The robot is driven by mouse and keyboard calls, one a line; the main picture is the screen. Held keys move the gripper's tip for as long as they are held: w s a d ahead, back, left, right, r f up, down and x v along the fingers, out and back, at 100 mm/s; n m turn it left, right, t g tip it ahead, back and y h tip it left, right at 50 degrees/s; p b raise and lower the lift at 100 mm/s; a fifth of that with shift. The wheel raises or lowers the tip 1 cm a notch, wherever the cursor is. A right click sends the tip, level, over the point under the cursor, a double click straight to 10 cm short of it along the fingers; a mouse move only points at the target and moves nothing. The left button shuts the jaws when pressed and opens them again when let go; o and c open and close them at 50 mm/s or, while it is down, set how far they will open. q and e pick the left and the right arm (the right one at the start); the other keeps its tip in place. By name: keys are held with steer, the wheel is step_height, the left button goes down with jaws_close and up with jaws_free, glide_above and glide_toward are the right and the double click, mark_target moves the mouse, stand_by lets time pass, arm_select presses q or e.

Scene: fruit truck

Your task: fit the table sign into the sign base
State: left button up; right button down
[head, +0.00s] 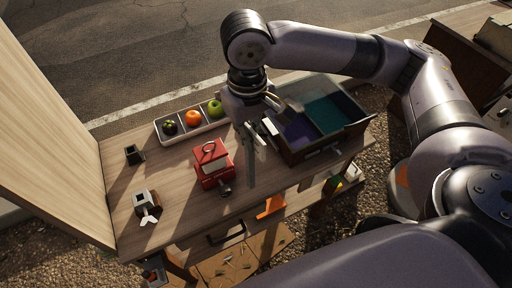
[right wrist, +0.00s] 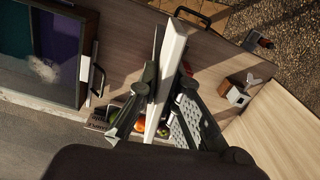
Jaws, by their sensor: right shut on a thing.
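The table sign (head: 249,160) is a thin, pale, narrow panel seen nearly edge-on in the head view. My right gripper (head: 256,122) is shut on it and holds it upright, right of the red box. In the right wrist view the sign (right wrist: 173,58) is a long white strip between the fingers of my right gripper (right wrist: 160,108). A small dark block with an opening on top (head: 134,154), at the left of the table, looks like the sign base. It is empty and well apart from the sign. My left gripper is not in view.
A red box (head: 212,161) with a handle stands mid-table. A white tray (head: 181,134) of fruit lies behind it. A dark open drawer box (head: 345,126) is at the right. A small wood-and-white holder (head: 147,203) stands front left, near a tall wooden panel (head: 48,110).

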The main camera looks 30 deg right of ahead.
steer(key=w+a+r+n, duration=0.1)
steer(key=w+a+r, duration=0.2)
steer(key=r, duration=0.3)
steer(key=w+a+r+n, duration=0.2)
steer(key=a+r, duration=0.2)
steer(key=r, duration=0.1)
steer(key=w+a+f+m, duration=0.1)
steer(key=w+a+m, duration=0.1)
steer(key=a+m, duration=0.9)
steer(key=w+a+m, duration=0.2)
steer(key=a+m, duration=0.9)
steer(key=shift+w+f, duration=0.3)
steer(key=shift+f, duration=0.15)
steer(key=shift+f, duration=5.1)
steer(key=c, duration=1.7)
jaws_free()
